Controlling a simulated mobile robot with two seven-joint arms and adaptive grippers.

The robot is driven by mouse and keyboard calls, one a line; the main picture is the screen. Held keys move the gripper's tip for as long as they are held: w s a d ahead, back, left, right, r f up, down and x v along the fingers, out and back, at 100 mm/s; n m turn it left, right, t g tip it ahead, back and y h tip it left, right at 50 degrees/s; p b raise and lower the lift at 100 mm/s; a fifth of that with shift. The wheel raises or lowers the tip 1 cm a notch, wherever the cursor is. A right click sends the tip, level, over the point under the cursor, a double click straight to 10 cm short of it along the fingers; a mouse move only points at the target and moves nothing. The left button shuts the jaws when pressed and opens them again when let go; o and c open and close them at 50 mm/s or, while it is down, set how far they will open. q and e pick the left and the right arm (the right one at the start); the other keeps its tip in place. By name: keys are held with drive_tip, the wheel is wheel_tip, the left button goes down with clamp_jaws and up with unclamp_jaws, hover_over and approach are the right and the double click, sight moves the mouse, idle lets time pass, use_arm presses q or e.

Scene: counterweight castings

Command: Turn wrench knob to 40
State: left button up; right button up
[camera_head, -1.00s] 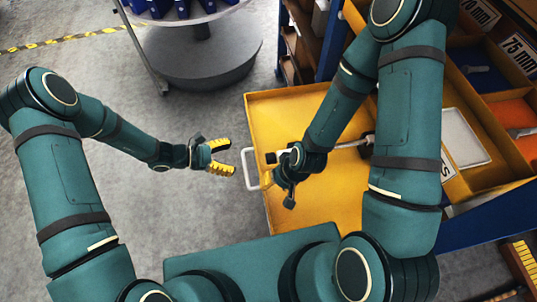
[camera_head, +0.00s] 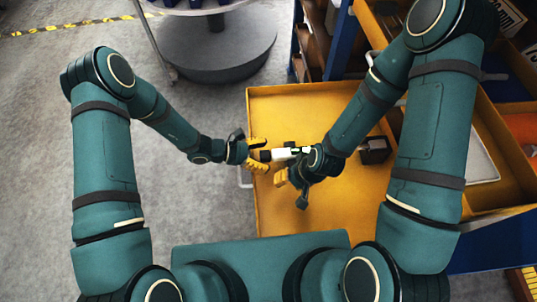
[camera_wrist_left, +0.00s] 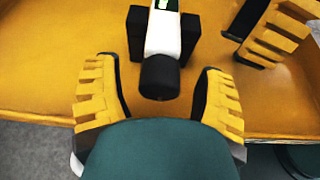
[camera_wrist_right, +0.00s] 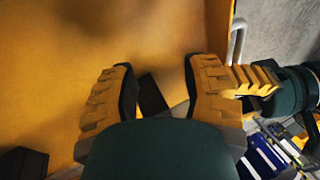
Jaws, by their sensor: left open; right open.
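The wrench (camera_head: 284,154) lies across the yellow drawer, with a white body and a black knob (camera_head: 263,155) at its left end. The left wrist view shows the black knob (camera_wrist_left: 159,78), the white body with a green display (camera_wrist_left: 165,8), and dark blocks on both sides. My left gripper (camera_head: 259,156) is open, with its fingers on either side of the knob's end, apart from it in the left wrist view. My right gripper (camera_head: 291,186) is open, below the wrench body, and hides part of it. It holds nothing in the right wrist view.
The yellow drawer (camera_head: 270,215) has a raised rim and a pale handle at its left. A dark block (camera_head: 375,150) stands farther right in it. An orange and yellow bin rack is at the right. A round grey cart base (camera_head: 215,50) stands on the floor behind.

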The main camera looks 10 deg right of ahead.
use_arm(q)
drive_tip(key=c, duration=1.2)
drive_tip(key=n+g, duration=0.2)
drive_tip(key=n, duration=0.1)
drive_tip(key=shift+w+d+n+g+p, duration=0.1)
drive_tip(key=shift+n+g+p, duration=0.25)
drive_tip(key=shift+n+g, duration=0.05)
drive_tip(key=o, duration=1.2)
